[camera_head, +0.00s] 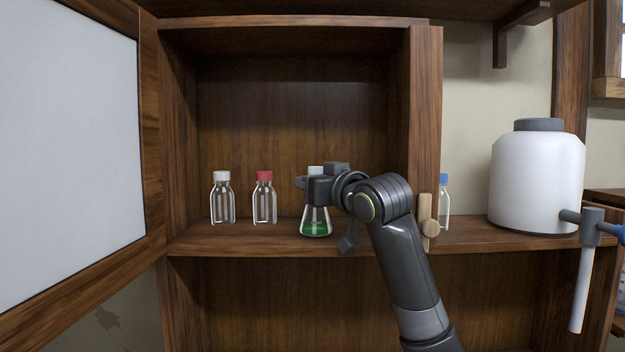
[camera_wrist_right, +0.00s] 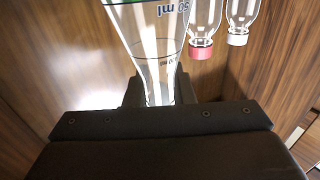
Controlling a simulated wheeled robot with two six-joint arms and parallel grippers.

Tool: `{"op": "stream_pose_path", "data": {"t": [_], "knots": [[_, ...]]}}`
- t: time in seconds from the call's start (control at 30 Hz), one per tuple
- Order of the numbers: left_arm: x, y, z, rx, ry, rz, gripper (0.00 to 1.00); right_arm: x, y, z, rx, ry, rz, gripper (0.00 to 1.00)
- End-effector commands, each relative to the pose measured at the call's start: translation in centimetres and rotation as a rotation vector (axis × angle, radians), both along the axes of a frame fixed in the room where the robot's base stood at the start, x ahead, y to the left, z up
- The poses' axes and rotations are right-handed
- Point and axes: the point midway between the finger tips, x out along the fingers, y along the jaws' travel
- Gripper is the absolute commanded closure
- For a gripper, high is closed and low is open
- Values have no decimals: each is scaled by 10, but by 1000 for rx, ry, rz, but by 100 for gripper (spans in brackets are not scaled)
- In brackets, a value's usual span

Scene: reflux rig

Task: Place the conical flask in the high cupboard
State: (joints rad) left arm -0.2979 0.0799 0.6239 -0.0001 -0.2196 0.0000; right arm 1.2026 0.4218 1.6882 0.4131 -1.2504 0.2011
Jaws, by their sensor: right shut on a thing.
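The conical flask (camera_head: 316,222), clear glass with green liquid at the bottom, is upright inside the open wooden cupboard (camera_head: 290,90), at or just above its shelf near the front. My left gripper is not in view.
A white-capped bottle (camera_head: 222,198) and a red-capped bottle (camera_head: 264,198) stand left of the flask. The cupboard door (camera_head: 75,150) is open at left. A blue-capped bottle (camera_head: 444,202) and a large white container (camera_head: 537,178) stand outside at right. Shelf space behind the flask looks free.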

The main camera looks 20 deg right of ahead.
Motion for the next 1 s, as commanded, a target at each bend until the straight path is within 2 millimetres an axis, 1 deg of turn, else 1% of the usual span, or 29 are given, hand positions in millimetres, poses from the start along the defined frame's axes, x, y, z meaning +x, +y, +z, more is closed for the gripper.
{"op": "stream_pose_path", "data": {"t": [0.1, 0.27, 0.3, 0.43, 0.47, 0.7, 0.8, 0.87, 1.0], "knots": [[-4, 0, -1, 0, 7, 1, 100, 0, 0, 0, 0, -1, 0, 100], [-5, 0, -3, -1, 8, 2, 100, 0, 0, -3, 0, 0, 0, 100], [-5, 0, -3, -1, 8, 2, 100, 0, 0, -3, 0, 0, 0, 75], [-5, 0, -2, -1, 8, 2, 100, 0, 0, -2, 0, 1, 0, 58], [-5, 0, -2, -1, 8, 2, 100, 0, 0, -2, 0, 1, 0, 56], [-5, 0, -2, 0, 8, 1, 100, 0, 0, -2, 0, 1, 0, 56], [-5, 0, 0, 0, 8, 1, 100, 0, 0, 1, 0, 0, 0, 56], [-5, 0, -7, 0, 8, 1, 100, -4, -2, -2, -1, 0, 0, 56], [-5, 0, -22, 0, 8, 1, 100, -22, -6, -5, -1, -3, -2, 56]]}}
